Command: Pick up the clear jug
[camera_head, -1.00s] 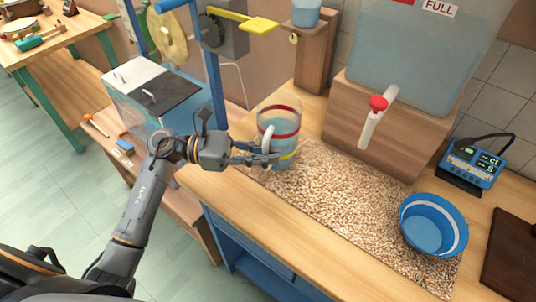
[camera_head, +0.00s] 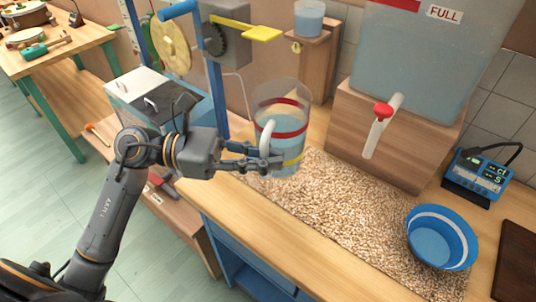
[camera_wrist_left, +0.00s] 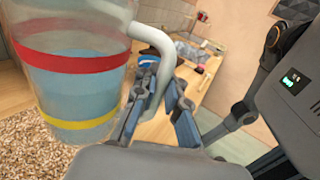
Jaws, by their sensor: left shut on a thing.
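The clear jug (camera_head: 281,99) has a red band, a yellow band near its base and bluish water inside. It stands roughly upright above the left end of the pebbled mat. Its white handle (camera_head: 266,138) faces my left gripper (camera_head: 274,161), which is shut on the handle's lower part. In the left wrist view the jug (camera_wrist_left: 75,90) fills the left side, and its handle (camera_wrist_left: 152,38) runs down between my fingers (camera_wrist_left: 158,105). The jug appears raised; the gap under its base is hard to judge. My right gripper is not in view.
The pebbled mat (camera_head: 345,205) covers the wooden bench. A blue bowl (camera_head: 440,238) sits at its right end. A large tank (camera_head: 415,60) with a red-handled tap (camera_head: 383,111) stands behind. A blue post (camera_head: 215,85) and yellow lever (camera_head: 261,33) are near the jug's left.

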